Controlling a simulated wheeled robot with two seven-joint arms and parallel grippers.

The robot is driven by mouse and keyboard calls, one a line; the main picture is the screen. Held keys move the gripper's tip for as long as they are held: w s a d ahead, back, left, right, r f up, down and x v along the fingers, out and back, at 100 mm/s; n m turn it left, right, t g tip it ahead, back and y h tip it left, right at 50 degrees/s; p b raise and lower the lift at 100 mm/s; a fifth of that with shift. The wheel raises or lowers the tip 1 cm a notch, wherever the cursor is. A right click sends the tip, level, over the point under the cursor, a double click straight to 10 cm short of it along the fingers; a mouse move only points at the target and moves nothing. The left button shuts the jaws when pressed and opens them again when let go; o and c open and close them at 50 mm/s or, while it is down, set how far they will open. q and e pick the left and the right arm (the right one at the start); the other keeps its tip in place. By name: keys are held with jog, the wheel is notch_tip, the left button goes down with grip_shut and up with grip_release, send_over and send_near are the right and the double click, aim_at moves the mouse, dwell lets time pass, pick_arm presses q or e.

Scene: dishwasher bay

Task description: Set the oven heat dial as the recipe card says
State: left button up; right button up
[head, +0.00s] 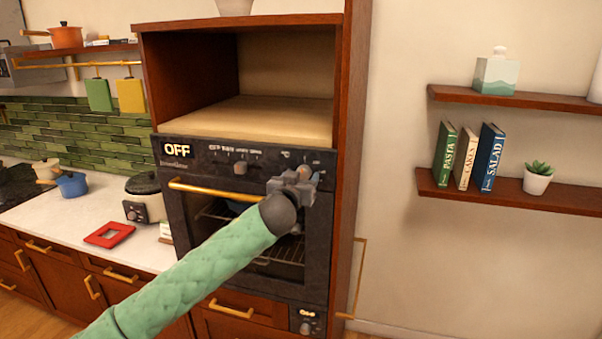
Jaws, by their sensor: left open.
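The black oven (172,215) is built into a brown wooden cabinet, with a control panel (215,155) along its top. Its display (177,150) reads OFF. A small knob (240,167) shows at the panel's middle. My left gripper (308,176) is open at the panel's right end, in front of small markings there. It largely covers whatever dial sits there, and I cannot tell whether the jaws touch it. No readable recipe card shows; a small white item (166,230) by the slow cooker is too small to make out. My right gripper is not in view.
A gold handle bar (215,191) crosses the oven door, partly behind my left arm. Books (466,158) stand on the right shelf.

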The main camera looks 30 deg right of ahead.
pick_arm(q)
jog(key=shift+w, duration=0.1)
jog(key=shift+c, duration=0.9)
jog(key=c, duration=0.8)
